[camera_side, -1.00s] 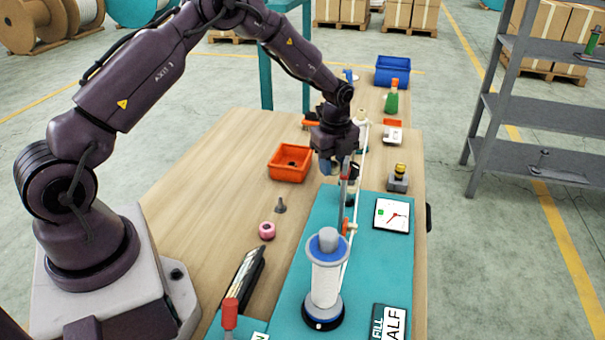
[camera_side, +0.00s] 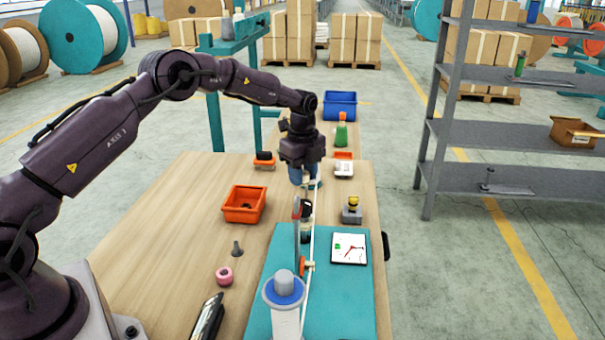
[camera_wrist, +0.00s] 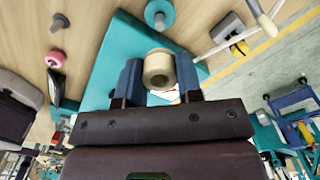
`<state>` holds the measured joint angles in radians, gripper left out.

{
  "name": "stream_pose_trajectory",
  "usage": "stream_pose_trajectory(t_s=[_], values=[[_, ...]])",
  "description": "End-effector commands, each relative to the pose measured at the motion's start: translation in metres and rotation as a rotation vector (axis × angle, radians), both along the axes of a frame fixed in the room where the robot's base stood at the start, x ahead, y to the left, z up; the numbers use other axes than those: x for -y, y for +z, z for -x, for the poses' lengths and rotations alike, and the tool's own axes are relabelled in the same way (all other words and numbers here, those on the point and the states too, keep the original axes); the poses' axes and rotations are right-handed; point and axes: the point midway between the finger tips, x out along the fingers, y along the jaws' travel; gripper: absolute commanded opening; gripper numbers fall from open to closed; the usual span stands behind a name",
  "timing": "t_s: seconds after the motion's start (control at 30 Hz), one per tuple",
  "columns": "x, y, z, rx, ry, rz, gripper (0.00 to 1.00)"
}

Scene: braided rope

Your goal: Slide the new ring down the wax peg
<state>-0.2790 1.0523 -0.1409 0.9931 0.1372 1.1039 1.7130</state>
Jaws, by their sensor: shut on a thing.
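My gripper (camera_side: 304,182) is at the far part of the teal mat, above the work line. In the wrist view its two blue fingers (camera_wrist: 158,82) are shut on a cream ring (camera_wrist: 158,68), one finger on each side. In the side view the ring is mostly hidden by the fingers. I cannot tell whether a peg is inside the ring.
An orange bin (camera_side: 244,204) stands left of the mat (camera_side: 345,290). A spool with a blue flange (camera_side: 284,290) stands at the near end. A white rope (camera_side: 310,265) runs along the mat.

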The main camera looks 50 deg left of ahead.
Motion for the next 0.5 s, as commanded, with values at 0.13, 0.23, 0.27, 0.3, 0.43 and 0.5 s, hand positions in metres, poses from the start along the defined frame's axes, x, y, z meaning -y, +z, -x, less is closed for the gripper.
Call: stream_pose_trajectory(t_s=[0.13, 0.23, 0.27, 0.3, 0.43, 0.5], values=[[0.000, -0.011, 0.000, -0.003, 0.000, 0.000, 0.11], [0.000, -0.020, 0.000, -0.003, 0.000, 0.000, 0.11], [0.000, -0.023, 0.000, -0.002, 0.000, 0.000, 0.11], [0.000, -0.027, 0.001, -0.003, 0.000, 0.001, 0.11], [0.000, -0.039, 0.000, -0.002, 0.000, 0.001, 0.11], [0.000, -0.045, 0.000, -0.001, 0.000, 0.001, 0.11]])
